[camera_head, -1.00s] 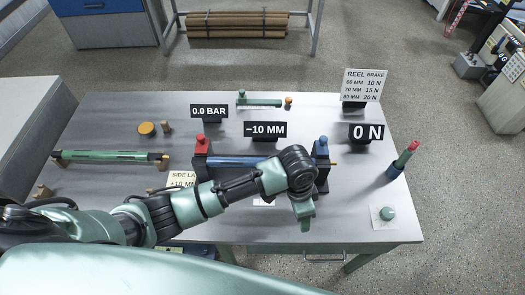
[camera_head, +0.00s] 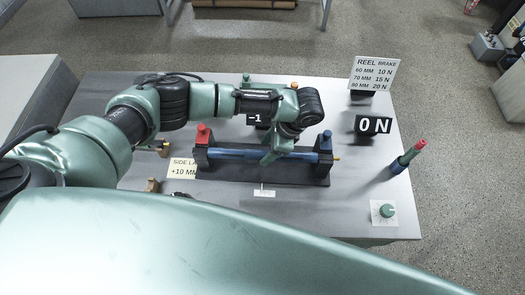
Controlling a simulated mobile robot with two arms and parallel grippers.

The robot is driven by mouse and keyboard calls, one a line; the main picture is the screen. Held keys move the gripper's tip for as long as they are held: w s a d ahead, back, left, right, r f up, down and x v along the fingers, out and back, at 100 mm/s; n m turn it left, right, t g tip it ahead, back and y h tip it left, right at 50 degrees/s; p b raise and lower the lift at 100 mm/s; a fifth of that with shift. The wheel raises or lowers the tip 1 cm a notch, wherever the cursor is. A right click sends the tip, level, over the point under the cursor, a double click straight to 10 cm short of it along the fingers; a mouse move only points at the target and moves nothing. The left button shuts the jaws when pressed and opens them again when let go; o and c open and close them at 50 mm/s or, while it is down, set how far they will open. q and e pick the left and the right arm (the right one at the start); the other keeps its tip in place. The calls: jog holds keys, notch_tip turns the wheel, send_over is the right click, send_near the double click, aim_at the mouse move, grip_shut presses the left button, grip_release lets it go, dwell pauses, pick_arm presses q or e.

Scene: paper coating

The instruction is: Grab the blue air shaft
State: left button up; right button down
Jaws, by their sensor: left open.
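The blue air shaft (camera_head: 232,153) lies level across a dark stand (camera_head: 285,174), between a block with a red knob (camera_head: 202,133) on the left and a block with a blue knob (camera_head: 326,141) on the right. My left gripper (camera_head: 268,158) points down at the middle of the shaft from behind it. Its fingers are open and overlap the shaft in the picture; I cannot tell if they touch it. The wrist hides part of the area behind the shaft. My right gripper is not in view.
A green dial (camera_head: 387,210) sits near the front right. Signs reading "0 N" (camera_head: 373,125) and "REEL BRAKE" (camera_head: 373,73) stand at the back right. My left arm covers the table's left side.

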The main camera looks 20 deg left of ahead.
pick_arm(q)
jog(key=shift+x, duration=1.15)
jog(key=shift+d, duration=0.1)
grip_shut()
dwell(0.4)
